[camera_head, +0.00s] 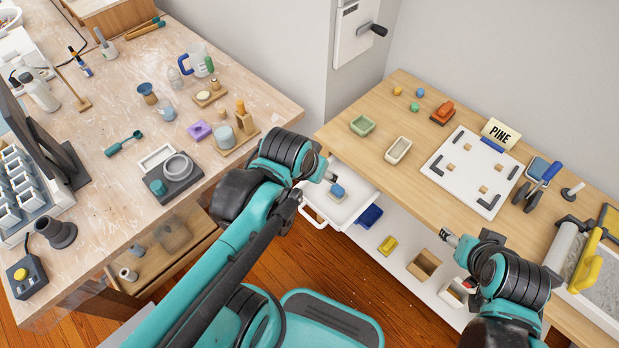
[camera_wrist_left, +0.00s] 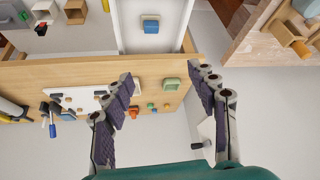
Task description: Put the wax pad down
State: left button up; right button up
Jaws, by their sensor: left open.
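A small blue block with a paler top (camera_head: 338,191), possibly the wax pad, lies in the open white drawer (camera_head: 352,207). The block also shows in the left wrist view (camera_wrist_left: 151,27), inside the drawer and apart from my fingers. My left gripper (camera_head: 322,180) is above the drawer, close to the block in the head view. In the left wrist view my left gripper (camera_wrist_left: 160,78) is open, with nothing between its fingers. My right gripper (camera_head: 457,262) is in front of the right table, its fingers apart and seemingly empty.
The right wooden table (camera_head: 395,110) bears a green tray (camera_head: 362,125), a cream tray (camera_head: 398,150), a white board (camera_head: 463,190) and a PINE sign (camera_head: 500,134). A blue bin (camera_head: 369,216) and a yellow block (camera_head: 387,245) sit on the shelf below. The left bench (camera_head: 100,190) is crowded.

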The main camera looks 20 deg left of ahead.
pick_arm(q)
jog(key=s+t, duration=0.1)
jog(key=s, duration=0.2)
jog(key=shift+a+n, duration=0.15)
jog(key=shift+n, duration=0.15)
dwell(1.1)
